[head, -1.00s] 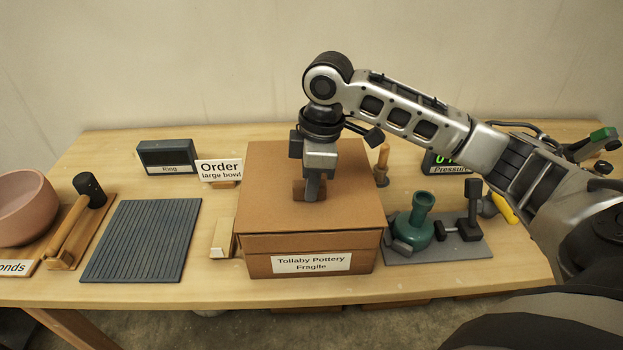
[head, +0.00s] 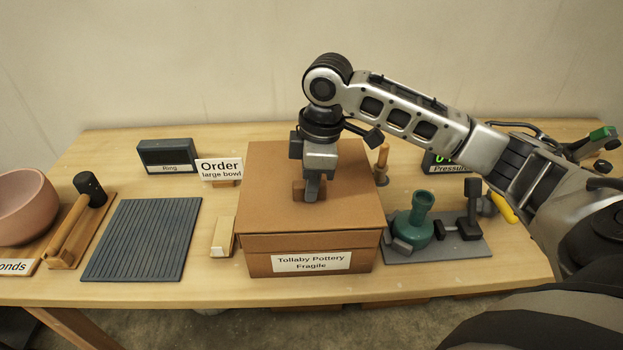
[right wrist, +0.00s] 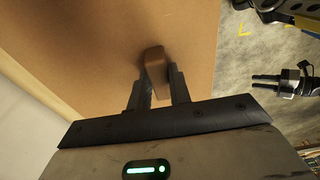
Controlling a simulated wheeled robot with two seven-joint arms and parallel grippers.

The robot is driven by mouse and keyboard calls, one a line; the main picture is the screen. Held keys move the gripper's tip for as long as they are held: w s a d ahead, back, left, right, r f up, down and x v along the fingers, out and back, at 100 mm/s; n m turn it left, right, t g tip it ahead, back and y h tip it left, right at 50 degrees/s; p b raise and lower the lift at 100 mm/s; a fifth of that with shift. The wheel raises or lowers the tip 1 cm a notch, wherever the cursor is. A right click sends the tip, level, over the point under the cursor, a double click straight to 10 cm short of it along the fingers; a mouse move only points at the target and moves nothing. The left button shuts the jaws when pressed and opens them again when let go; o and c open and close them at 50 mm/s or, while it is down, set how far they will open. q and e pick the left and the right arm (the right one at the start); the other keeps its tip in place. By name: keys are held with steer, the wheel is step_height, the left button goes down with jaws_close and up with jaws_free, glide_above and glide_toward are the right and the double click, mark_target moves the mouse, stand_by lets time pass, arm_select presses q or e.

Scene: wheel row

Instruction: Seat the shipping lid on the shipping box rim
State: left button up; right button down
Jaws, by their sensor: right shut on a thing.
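The brown cardboard shipping box (head: 262,266) stands on the table and bears a white "Tollaby Pottery Fragile" label. The shipping lid (head: 270,205) lies over the top of the box, covering it, with its front edge close above the label. I cannot tell whether it sits fully down on the rim, which is hidden. My right gripper (head: 313,194) points down over the middle of the lid and is shut on the lid's small brown handle. The handle (right wrist: 154,60) also shows between the fingers in the right wrist view.
Left of the box are a small wooden block (head: 222,237), a dark ribbed mat (head: 145,240), a mallet and a pink bowl (head: 26,205). Right of it, a green flask (head: 415,225) stands on a grey tray (head: 455,252). An order sign (head: 219,170) stands behind left.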

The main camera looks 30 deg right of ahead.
steer(key=shift+f, duration=0.35)
stand_by(0.6)
steer(key=c, duration=1.5)
jaws_free()
steer(key=shift+o, duration=0.2)
steer(key=shift+r, duration=0.2)
steer(key=shift+s+d+r, duration=0.1)
steer(key=shift+d+r, duration=0.05)
steer(key=shift+r, duration=1.45)
steer(key=o, duration=0.6)
